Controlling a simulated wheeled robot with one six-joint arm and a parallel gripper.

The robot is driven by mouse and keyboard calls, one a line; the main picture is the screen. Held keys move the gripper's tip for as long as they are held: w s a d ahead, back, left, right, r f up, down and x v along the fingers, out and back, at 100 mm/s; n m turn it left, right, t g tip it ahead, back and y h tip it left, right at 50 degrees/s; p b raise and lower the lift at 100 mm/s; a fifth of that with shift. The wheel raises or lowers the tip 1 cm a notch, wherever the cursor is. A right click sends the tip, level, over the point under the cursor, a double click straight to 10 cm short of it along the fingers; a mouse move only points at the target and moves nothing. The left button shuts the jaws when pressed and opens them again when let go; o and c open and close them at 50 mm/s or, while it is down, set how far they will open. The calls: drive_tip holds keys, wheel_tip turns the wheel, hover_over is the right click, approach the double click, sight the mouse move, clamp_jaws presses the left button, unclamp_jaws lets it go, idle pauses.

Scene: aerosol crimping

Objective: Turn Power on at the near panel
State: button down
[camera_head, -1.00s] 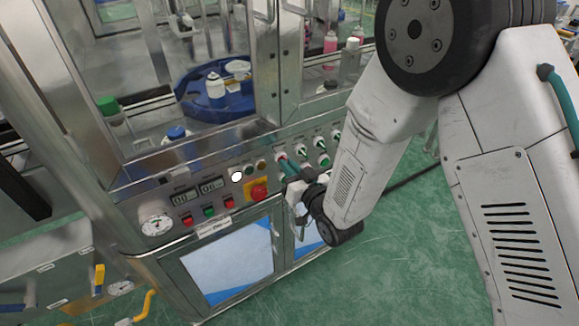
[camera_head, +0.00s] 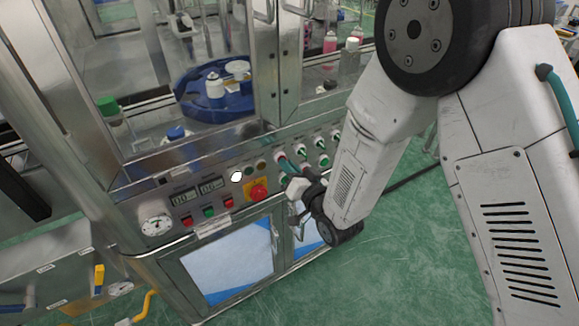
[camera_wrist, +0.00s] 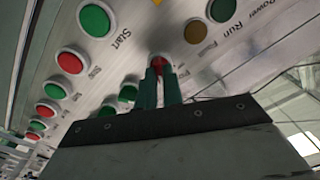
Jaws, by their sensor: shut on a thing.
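The near panel (camera_head: 215,224) is a sloping metal face on the front of the machine, with lamps, buttons, displays and a gauge. My gripper (camera_head: 281,164) reaches its upper row from the right, just right of the amber lamp. In the wrist view my gripper's green fingers (camera_wrist: 163,72) are shut on a small red-faced control (camera_wrist: 161,59) in a pale ring. The words Power and Run stand by the lamps at upper right. The white lamp (camera_head: 236,176) looks bright.
A red emergency stop (camera_head: 258,191) on a yellow plate sits just below left of my gripper. Green buttons (camera_wrist: 95,20) and red buttons (camera_wrist: 70,61) crowd the panel nearby. A glazed frame and blue turntable (camera_head: 240,105) stand behind. Green floor (camera_head: 390,270) is free at right.

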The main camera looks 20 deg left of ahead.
drive_tip(key=c, duration=1.5)
unclamp_jaws()
drive_tip(key=shift+c, duration=0.2)
drive_tip(key=shift+s+d, duration=0.1)
drive_tip(key=v, duration=0.7)
drive_tip(key=shift+s+d, duration=0.2)
drive_tip(key=shift+s, duration=0.05)
